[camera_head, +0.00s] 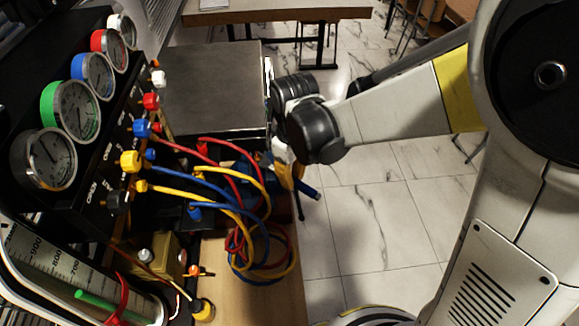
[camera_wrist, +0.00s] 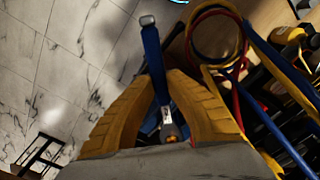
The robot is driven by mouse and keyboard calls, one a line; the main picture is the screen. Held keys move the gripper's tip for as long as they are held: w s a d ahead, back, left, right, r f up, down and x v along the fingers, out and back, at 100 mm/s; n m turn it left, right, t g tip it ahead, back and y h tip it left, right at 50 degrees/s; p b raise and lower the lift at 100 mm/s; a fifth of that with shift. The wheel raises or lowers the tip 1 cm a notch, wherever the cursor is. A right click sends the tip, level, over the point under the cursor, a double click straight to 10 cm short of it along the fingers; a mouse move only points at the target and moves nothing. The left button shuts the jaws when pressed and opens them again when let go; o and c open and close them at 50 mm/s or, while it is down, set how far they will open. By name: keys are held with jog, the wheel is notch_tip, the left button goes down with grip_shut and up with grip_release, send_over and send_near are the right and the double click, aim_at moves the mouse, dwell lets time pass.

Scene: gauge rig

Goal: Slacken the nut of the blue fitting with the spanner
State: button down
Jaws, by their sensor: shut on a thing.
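My gripper (camera_head: 289,176) is at the right edge of the bench in the head view, beside the hoses. In the wrist view its yellow fingers (camera_wrist: 172,78) are shut on a long blue-handled tool with a grey end, which I take for the spanner (camera_wrist: 152,45). Its blue end (camera_head: 309,190) sticks out to the lower right in the head view.
The gauge manifold (camera_head: 95,150) with coloured knobs stands at the left. Red, yellow and blue hoses (camera_head: 262,250) loop from it close to my gripper. A grey-topped box (camera_head: 210,85) stands behind. Bare wooden bench (camera_head: 220,280) shows in front; tiled floor lies to the right.

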jog(key=shift+w+d+n+b, duration=0.3)
jog(key=shift+w+d+n, duration=0.3)
jog(key=shift+w+n, duration=0.4)
jog(key=shift+w+d+n+b, duration=0.25)
jog(key=shift+w+d+n, duration=0.3)
jog(key=shift+w+n, duration=0.45)
dwell(1.7)
jog(key=shift+w+d+f+n+b, duration=0.1)
jog(key=shift+w+d+n+b, duration=0.15)
jog(key=shift+w+n, duration=0.3)
jog(key=shift+w+d+f+n+b, duration=0.1)
jog(key=shift+w+d+n+b, duration=0.1)
jog(key=shift+w+n, duration=0.3)
dwell(1.0)
jog(key=shift+s+a+m, duration=0.2)
jog(key=shift+s+m, duration=0.65)
jog(key=shift+s, duration=0.2)
dwell(0.4)
jog(key=shift+s+d, duration=0.25)
jog(key=shift+d, duration=0.55)
jog(key=shift+s+d, duration=0.25)
jog(key=shift+d, duration=0.55)
jog(key=shift+s+d, duration=0.25)
jog(key=shift+d, duration=0.55)
